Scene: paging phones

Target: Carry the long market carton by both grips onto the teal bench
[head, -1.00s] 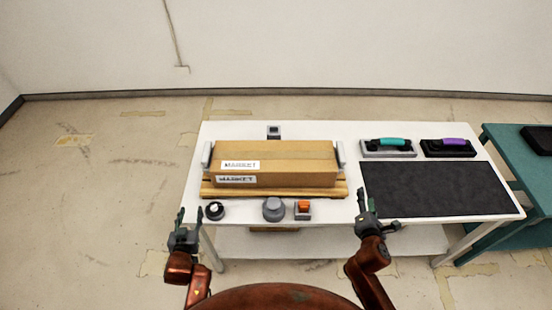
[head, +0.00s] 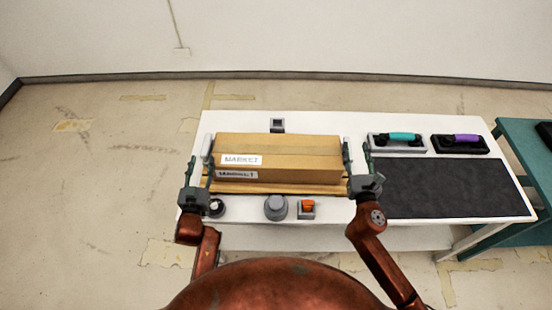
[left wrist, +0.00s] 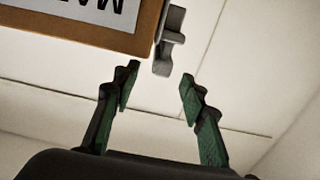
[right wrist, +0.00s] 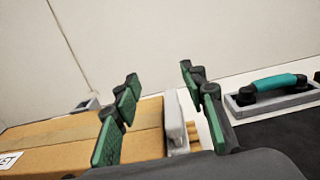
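The long brown market carton (head: 280,156) lies on a wooden pallet (head: 290,188) on the white table, with white MARKET labels on it. It has a grey grip at each end, the left grip (head: 206,148) and the right grip (head: 346,147). My left gripper (head: 201,168) is open and empty by the carton's left end; in the left wrist view the grip (left wrist: 170,40) is beyond its fingertips (left wrist: 160,80). My right gripper (head: 357,156) is open by the right end; in the right wrist view the grip (right wrist: 175,125) shows between its fingers. The teal bench (head: 525,155) stands at the right.
A dark mat (head: 445,187) covers the table's right part. Behind it stand teal-handled (head: 397,142) and purple-handled (head: 460,144) tools. A round grey knob (head: 276,207), an orange switch (head: 307,207) and a small dial (head: 216,206) sit along the front edge.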

